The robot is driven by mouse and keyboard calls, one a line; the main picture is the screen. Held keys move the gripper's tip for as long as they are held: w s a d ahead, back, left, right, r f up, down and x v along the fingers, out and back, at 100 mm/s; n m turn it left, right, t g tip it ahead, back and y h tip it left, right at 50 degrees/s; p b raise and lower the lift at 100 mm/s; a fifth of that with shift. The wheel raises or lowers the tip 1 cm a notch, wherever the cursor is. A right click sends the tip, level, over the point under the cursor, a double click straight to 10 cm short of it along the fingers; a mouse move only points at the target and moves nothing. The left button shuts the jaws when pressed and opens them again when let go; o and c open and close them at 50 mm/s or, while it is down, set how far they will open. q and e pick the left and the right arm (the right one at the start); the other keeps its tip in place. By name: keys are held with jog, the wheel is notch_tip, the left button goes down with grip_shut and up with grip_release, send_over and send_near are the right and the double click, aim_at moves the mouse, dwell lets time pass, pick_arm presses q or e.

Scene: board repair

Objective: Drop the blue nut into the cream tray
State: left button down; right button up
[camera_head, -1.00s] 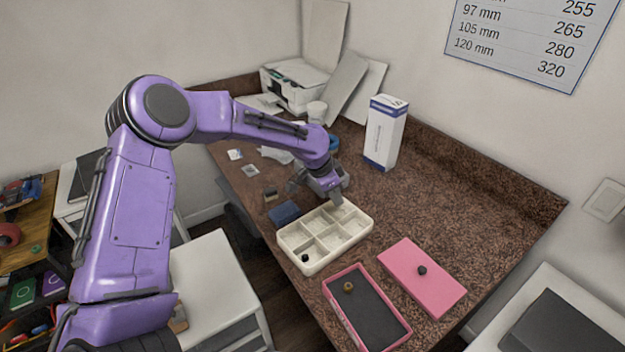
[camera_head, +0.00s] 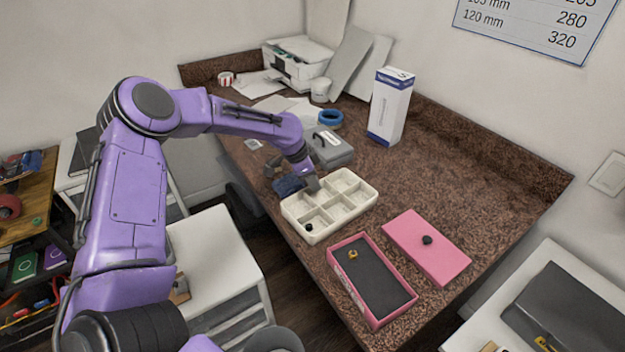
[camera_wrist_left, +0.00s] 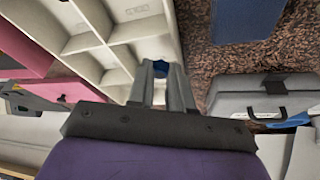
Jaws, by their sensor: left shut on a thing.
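My left gripper (camera_head: 313,185) is shut on the blue nut, which shows in the left wrist view (camera_wrist_left: 161,68) as a small dark blue piece between the fingertips. The nut is hidden in the head view. The cream tray (camera_head: 342,224) is divided into several compartments and stands on the brown counter. My gripper is at the tray's far left edge, pointing down; its exact height over the rim is unclear. In the left wrist view the tray (camera_wrist_left: 122,33) lies left of the fingertips. My right gripper is not in view.
A black nut (camera_head: 308,227) lies in the tray's near left compartment. A pink box (camera_head: 374,322) holding a brass nut (camera_head: 352,255) and a pink lid (camera_head: 435,258) lie to the right. A dark blue block (camera_head: 287,185) and a grey case (camera_head: 332,152) are close to my gripper.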

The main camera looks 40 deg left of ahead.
pick_arm(q)
jog(key=c, duration=0.9)
grip_release()
jog(key=shift+w+d, duration=0.1)
jog(key=shift+w, duration=0.1)
jog(key=shift+c, duration=0.2)
jog(key=shift+s, duration=0.1)
jog(key=b+v, duration=0.1)
jog(key=v, duration=0.9)
jog(key=shift+r+b, duration=0.25)
jog(key=shift+b, duration=0.1)
jog(key=shift+r, duration=0.1)
